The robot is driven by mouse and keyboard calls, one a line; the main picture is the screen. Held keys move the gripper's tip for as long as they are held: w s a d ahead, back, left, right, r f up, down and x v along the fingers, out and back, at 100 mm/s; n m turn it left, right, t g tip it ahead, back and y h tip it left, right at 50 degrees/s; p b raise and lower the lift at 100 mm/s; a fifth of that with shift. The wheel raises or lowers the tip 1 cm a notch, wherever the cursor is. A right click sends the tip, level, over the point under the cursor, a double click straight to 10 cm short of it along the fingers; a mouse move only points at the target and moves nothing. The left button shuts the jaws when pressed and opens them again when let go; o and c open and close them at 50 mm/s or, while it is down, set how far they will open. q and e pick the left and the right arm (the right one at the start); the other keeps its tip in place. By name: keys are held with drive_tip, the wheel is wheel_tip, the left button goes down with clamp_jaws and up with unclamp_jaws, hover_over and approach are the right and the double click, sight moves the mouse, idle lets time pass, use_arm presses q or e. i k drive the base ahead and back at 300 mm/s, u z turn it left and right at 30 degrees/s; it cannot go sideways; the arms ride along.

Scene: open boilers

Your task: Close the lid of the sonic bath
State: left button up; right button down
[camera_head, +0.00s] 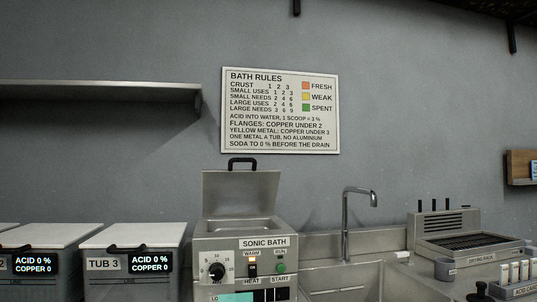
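The sonic bath (241,252) is a metal box labelled SONIC BATH, low in the middle of the camera_head view. Its lid (241,195) stands open and roughly upright at the back of the box. A black handle (242,162) sits on the lid's top edge. The open top of the tank shows below the lid, but its inside is mostly hidden. The front has a dial, a warm light, a heat switch and a green start button. Neither of my grippers shows in this view.
Tub 3 (131,266) and another lidded tub (40,262) stand left of the bath. A sink with a tall tap (346,225) and a drying rack (467,239) are to the right. A shelf (100,90) and a rules sign (281,110) are on the wall.

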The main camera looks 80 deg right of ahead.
sight(230, 192)
drive_tip(key=z, duration=3.55)
drive_tip(key=k, duration=0.1)
drive_tip(key=u, duration=1.7)
